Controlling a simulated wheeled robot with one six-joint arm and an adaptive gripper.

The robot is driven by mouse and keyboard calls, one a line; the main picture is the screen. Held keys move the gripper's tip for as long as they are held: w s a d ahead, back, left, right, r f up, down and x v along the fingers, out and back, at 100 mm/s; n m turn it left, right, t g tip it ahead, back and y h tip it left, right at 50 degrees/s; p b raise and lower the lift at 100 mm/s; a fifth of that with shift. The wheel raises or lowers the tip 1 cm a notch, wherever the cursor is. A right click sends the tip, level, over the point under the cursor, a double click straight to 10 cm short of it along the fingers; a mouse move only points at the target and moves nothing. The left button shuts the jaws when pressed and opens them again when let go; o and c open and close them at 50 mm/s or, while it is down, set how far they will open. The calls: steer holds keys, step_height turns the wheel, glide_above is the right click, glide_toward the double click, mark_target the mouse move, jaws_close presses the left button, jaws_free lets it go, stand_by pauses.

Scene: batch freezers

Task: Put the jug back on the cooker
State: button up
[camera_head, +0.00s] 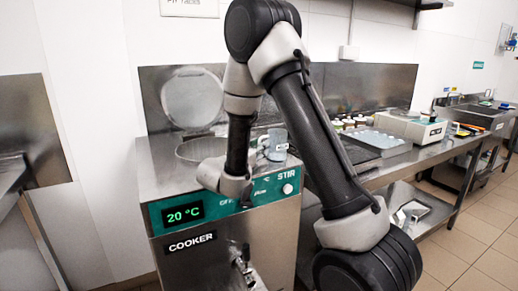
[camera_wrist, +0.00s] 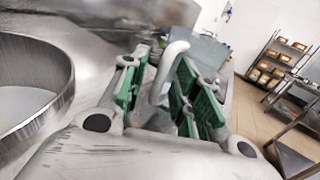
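The blue-grey jug (camera_head: 278,145) is at the right of the cooker's (camera_head: 190,244) steel top, upright, beside the round pot opening. I cannot see clearly whether its base touches the top. In the wrist view, its pale curved handle (camera_wrist: 172,62) rises between the green pads of my gripper (camera_wrist: 162,92), with its bluish body (camera_wrist: 205,52) behind. The fingers are apart, on either side of the handle, and do not look closed on it. In the head view my wrist hides most of the gripper.
The pot's round lid (camera_head: 192,98) stands raised at the back. The pot's rim (camera_wrist: 62,75) is close on the left in the wrist view. A counter with a grey tray (camera_head: 376,143) and a white scale-like device (camera_head: 408,126) lies to the right.

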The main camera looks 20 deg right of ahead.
steer(key=shift+s+a+r, duration=0.1)
steer(key=shift+a+r, duration=0.05)
steer(key=shift+a, duration=0.1)
steer(key=v, duration=1)
steer(key=shift+s+a, duration=0.25)
steer(key=shift+a, duration=0.1)
steer(key=shift+s+r, duration=0.1)
steer(key=shift+s, duration=0.15)
steer(key=s+d+r+m+g+y, duration=0.25)
steer(key=s+d+m+g, duration=0.25)
steer(key=s+d+m, duration=0.25)
steer(key=s+d+r+m+g+y, duration=0.1)
steer(key=s+d+r+m+g, duration=0.3)
steer(key=s+d+m+g, duration=0.3)
steer(key=s+a+m+t+y, duration=0.6)
steer(key=s+m+y, duration=0.4)
steer(key=s, duration=0.3)
steer(key=shift+r+y, duration=0.45)
steer(key=shift+y, duration=0.3)
